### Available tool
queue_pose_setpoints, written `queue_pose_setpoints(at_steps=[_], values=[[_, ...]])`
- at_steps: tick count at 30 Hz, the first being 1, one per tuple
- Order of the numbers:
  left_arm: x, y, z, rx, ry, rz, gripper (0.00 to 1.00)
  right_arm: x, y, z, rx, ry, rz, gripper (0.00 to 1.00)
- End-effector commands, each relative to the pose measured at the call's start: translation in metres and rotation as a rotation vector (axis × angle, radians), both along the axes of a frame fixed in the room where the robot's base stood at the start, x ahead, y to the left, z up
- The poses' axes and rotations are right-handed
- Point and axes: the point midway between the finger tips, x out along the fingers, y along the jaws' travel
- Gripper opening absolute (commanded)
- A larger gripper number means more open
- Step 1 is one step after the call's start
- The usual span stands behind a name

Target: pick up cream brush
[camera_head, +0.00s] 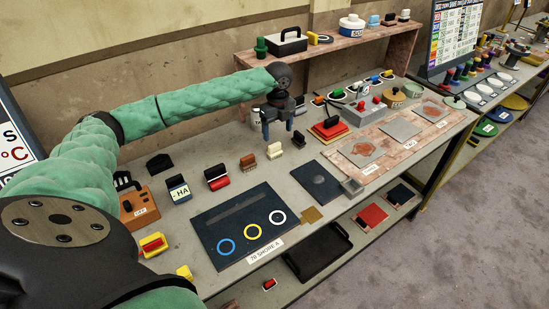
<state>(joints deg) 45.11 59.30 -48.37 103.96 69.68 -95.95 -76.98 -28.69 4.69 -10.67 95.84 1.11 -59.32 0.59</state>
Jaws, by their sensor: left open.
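A small cream brush (274,151) stands on the grey bench top, near the middle of the head view. My left gripper (278,135) is just above and behind it, pointing down, with its dark fingers apart and nothing seen between them. Whether the fingers touch the brush cannot be told. My right gripper is not in view.
A brown brush (248,162) stands left of the cream one, and a black-topped block (299,139) stands to its right. A dark mat (238,222) with coloured rings lies in front. Red and yellow stacked pads (329,130) lie further right. A raised wooden shelf (340,42) runs behind.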

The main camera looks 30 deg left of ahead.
Motion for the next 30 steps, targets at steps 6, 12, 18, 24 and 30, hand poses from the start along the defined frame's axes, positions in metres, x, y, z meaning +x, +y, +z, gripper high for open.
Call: queue_pose_setpoints(at_steps=[6, 12, 18, 24, 30], values=[[0.0, 0.0, -0.013, 0.0, 0.0, 0.0, 0.75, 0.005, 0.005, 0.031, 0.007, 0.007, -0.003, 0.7], [0.0, 0.001, -0.024, -0.001, 0.001, 0.001, 0.75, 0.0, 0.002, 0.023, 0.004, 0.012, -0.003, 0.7], [-0.001, 0.001, -0.039, 0.0, 0.001, 0.0, 0.75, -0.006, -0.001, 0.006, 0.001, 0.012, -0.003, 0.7], [-0.004, 0.005, -0.052, 0.0, 0.002, 0.001, 0.75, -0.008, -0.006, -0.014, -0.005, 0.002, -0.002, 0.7], [-0.006, 0.009, -0.073, 0.0, 0.003, 0.001, 0.75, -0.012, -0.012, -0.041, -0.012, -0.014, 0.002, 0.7]])
